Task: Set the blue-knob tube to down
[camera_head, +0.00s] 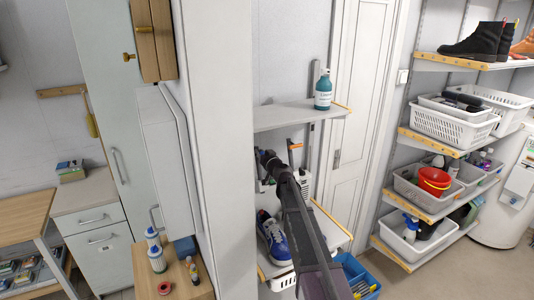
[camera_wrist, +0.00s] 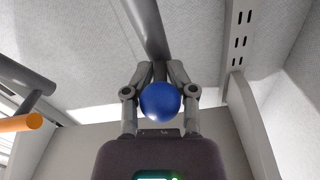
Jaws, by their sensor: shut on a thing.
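The blue knob (camera_wrist: 160,103) shows large in the middle of the wrist view. Its grey tube (camera_wrist: 146,25) runs up and away behind the knob. My gripper (camera_wrist: 159,68) has one finger on each side and is shut on the tube; the knob partly hides the contact. In the head view my gripper (camera_head: 266,160) is under the upper shelf, and the blue knob cannot be made out there. The tube's exact tilt is hard to tell.
A second grey tube with an orange end (camera_wrist: 20,122) is at the left of the wrist view. A teal bottle (camera_head: 323,92) stands on the upper shelf (camera_head: 295,116) above my arm. A blue shoe (camera_head: 272,240) sits below. A slotted rail (camera_wrist: 240,40) is at right.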

